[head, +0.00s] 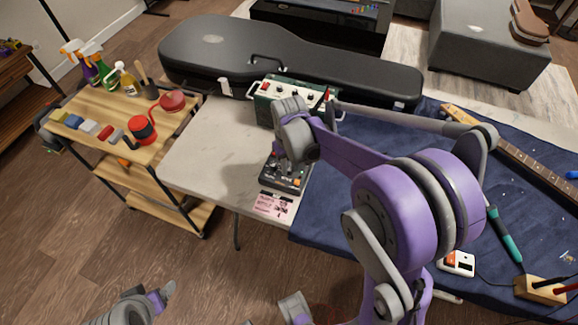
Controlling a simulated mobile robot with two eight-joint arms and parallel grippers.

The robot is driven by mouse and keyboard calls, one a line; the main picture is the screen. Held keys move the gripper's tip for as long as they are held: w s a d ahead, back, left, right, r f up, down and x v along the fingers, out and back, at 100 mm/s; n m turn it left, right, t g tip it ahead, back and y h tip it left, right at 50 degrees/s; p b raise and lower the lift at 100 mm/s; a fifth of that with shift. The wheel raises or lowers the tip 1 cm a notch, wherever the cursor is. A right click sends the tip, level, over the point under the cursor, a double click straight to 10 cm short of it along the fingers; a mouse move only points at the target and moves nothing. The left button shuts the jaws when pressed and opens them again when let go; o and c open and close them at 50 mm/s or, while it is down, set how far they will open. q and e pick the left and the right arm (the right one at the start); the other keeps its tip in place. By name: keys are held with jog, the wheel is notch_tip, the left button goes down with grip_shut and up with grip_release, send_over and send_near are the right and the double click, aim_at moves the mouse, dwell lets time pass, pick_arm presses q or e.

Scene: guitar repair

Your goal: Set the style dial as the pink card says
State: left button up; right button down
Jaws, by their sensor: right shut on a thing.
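A small black effects box (287,180) with knobs sits on the pale table near its front edge. The pink card (271,204) lies in front of it at the edge. It bears dark writing too small to read. My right gripper (281,154) reaches down over the rear of the box and is shut on a dial there. The gripper hides that dial and its pointer, so its setting cannot be read. My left gripper (163,294) is low at the bottom left, away from the table. Its jaw opening cannot be judged.
A green amplifier box (297,99) stands just behind the box. A black guitar case (285,62) lies along the table's back. A wooden cart (100,128) with bottles stands left. A blue mat (345,208) with a guitar neck (517,156) lies right. The table's left part is clear.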

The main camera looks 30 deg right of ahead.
aim_at(289, 170)
dwell(0.3)
jog(key=c, duration=0.8)
grip_release()
jog(key=shift+o, duration=0.2)
notch_tip(289, 170, up, 11)
jog(key=p, duration=0.1)
jog(key=shift+f, duration=0.1)
jog(key=s+a+t+p, duration=0.2)
jog(key=s+a, duration=0.1)
jog(key=s, duration=0.5)
jog(key=s+a+t+p, duration=0.2)
jog(key=s+a+t, duration=0.1)
jog(key=s, duration=0.5)
jog(key=shift+a+n, duration=0.3)
jog(key=shift+a, duration=0.35)
